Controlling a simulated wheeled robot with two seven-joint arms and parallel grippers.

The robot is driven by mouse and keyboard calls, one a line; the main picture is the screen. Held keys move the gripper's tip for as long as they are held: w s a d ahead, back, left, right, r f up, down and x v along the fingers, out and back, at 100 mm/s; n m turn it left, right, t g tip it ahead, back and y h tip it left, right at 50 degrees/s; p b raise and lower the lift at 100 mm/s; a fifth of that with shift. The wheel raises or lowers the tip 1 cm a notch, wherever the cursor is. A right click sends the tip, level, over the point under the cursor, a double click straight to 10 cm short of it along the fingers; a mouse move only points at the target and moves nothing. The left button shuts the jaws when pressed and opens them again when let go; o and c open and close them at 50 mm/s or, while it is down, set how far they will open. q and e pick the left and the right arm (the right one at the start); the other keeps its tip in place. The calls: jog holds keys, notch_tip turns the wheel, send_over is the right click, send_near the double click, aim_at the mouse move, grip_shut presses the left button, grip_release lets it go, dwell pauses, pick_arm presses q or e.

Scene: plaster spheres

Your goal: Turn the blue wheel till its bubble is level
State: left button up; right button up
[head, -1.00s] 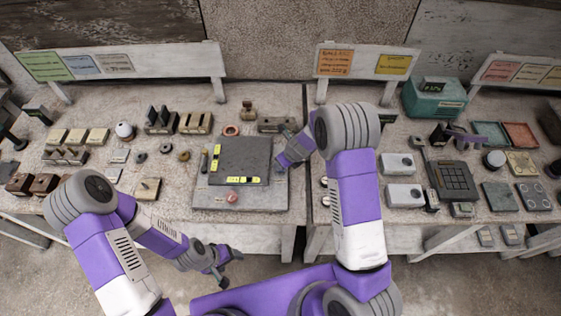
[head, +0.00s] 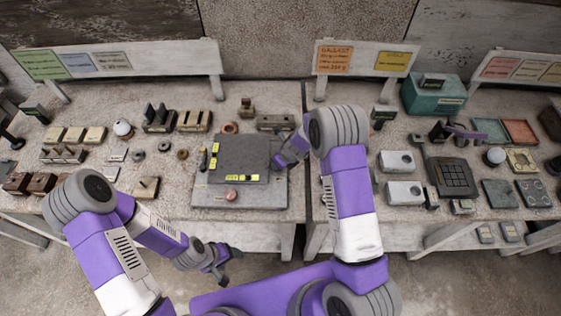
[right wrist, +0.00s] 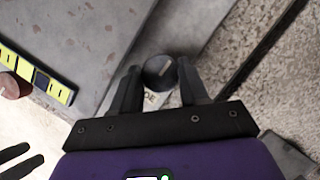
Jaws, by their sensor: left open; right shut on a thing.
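A dark tilting plate (head: 240,158) sits on a grey slab (head: 213,196). Yellow bubble vials lie along its left edge (head: 214,157) and front edge (head: 236,178). The front vial shows dark marks; its bubble is too small to judge. My right gripper (head: 279,163) is at the slab's right side. In the right wrist view its fingers are shut on a round wheel (right wrist: 159,71), which looks dark grey with a pale line; any blue is not clear. A yellow vial (right wrist: 36,73) shows there too. My left gripper (head: 228,266) is open and empty, in front of the bench.
A reddish knob (head: 231,195) is at the slab's front and a black one (head: 203,159) at its left. Metal blocks (head: 194,121) and small parts stand to the left. White boxes (head: 404,193) and a keypad device (head: 452,177) stand right of the gap between benches.

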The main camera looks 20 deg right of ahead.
jog(key=shift+n, duration=0.3)
